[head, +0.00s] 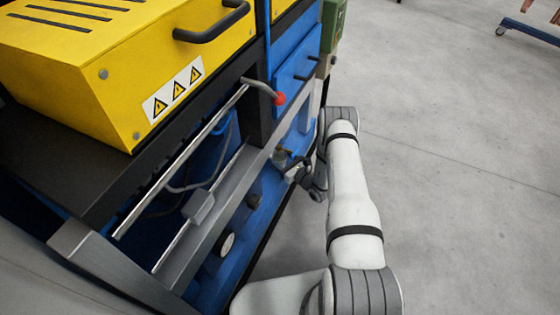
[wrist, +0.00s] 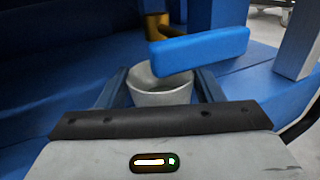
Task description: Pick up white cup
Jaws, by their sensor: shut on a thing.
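The white cup (wrist: 160,97) is in the middle of the wrist view, greyish white, with its open rim facing up. My gripper (wrist: 162,88) has one dark finger on each side of it and is shut on it. A blue bar hides part of the cup's far right rim. The cup's base is hidden behind my gripper's body. In the head view my arm reaches down beside the blue machine, and I cannot make out the cup there.
The blue bar (wrist: 200,47) crosses close above the cup. A brass-coloured cylinder (wrist: 156,27) stands behind it. Blue machine panels surround the cup. In the head view, a yellow housing (head: 130,60) and metal rails (head: 185,155) are left; open grey floor (head: 460,170) is right.

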